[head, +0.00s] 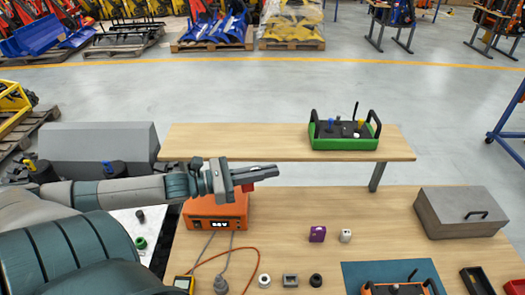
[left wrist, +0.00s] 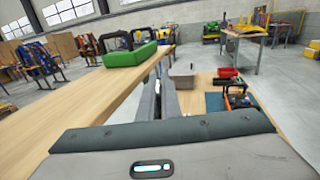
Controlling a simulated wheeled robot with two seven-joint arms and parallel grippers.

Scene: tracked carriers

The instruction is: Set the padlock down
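My left gripper (head: 262,173) reaches in from the left, over the table behind the orange power unit. Its fingers are close together, and they also show in the left wrist view (left wrist: 160,95). A small red body, which I take to be the padlock (head: 247,187), shows just under the fingers, clear of the table. Its shackle is hidden by the fingers. I cannot make the padlock out in the left wrist view. My right gripper is in neither view.
An orange power unit (head: 215,212) with cables stands below my left gripper. A purple block (head: 317,234) and a white one (head: 345,235) stand mid-table. A raised shelf (head: 240,142) bears a green-framed remote (head: 343,142). A grey box (head: 460,212) is at the right.

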